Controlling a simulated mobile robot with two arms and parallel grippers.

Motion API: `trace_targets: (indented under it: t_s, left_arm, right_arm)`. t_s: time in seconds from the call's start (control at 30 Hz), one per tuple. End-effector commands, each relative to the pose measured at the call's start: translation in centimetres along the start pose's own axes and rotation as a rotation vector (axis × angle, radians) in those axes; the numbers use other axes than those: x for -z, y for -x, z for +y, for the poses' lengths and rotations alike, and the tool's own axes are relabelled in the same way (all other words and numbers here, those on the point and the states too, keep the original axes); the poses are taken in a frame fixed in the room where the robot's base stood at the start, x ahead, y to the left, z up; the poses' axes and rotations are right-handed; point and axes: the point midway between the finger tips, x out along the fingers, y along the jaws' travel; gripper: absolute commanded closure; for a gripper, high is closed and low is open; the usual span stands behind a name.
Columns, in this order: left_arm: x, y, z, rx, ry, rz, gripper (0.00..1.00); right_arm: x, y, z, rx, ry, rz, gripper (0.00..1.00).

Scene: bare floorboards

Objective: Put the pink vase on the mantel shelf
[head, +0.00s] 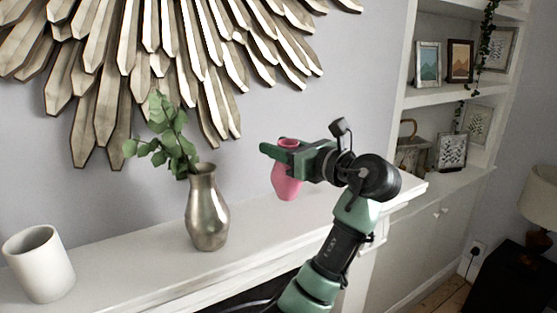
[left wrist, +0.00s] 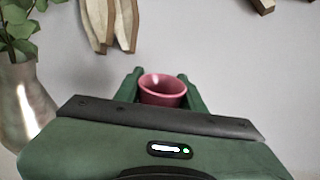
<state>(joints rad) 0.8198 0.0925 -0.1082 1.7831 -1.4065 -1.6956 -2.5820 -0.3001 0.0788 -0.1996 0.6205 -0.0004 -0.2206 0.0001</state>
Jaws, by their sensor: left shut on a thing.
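The pink vase (head: 287,184) is upright over the white mantel shelf (head: 262,226), to the right of the silver vase. My left gripper (head: 284,154) is shut around its upper part, with a finger across its neck. The vase's base appears at or just above the shelf top; I cannot tell whether it touches. In the left wrist view the vase's round open mouth (left wrist: 163,84) shows between the two green fingers (left wrist: 162,92). Its lower body is hidden there by the gripper body. My right gripper is not in view.
A silver vase (head: 207,212) with green leaves stands on the shelf to the left, and also shows in the left wrist view (left wrist: 24,100). A white cylinder pot (head: 39,264) stands farther left. A wooden wall decoration (head: 150,55) hangs above. Shelf to the vase's right is partly hidden by my arm.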

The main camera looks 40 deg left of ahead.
Motion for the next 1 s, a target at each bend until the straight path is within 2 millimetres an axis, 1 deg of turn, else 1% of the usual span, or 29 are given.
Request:
trace_targets:
  t_s: [0.13, 0.33, 0.4, 0.77, 0.8, 0.87, 1.0]
  left_arm:
    - [0.9, 0.0, 0.0, 0.0, -0.001, -0.002, 1.0]
    - [3.8, -0.2, 0.0, 0.0, -0.003, -0.001, 1.0]
    - [4.0, -0.5, 0.0, -0.001, -0.002, -0.002, 1.0]
    - [4.6, -0.6, 0.0, 0.0, 0.0, -0.001, 1.0]
    - [4.8, -0.6, 0.0, 0.0, -0.001, 0.0, 0.55]
    - [4.8, -0.6, 0.0, 0.0, 0.0, 0.0, 0.38]
    - [4.7, -0.6, 0.0, 0.0, 0.0, 0.0, 0.38]
  right_arm:
    - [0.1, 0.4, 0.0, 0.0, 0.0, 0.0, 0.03]
    - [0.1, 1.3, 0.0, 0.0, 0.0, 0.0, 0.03]
    - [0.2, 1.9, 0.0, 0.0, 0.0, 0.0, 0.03]
    - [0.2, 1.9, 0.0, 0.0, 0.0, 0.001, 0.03]
    - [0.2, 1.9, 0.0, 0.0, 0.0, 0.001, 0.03]
    - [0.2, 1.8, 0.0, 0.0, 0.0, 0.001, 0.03]
    - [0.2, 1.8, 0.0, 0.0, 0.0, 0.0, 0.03]
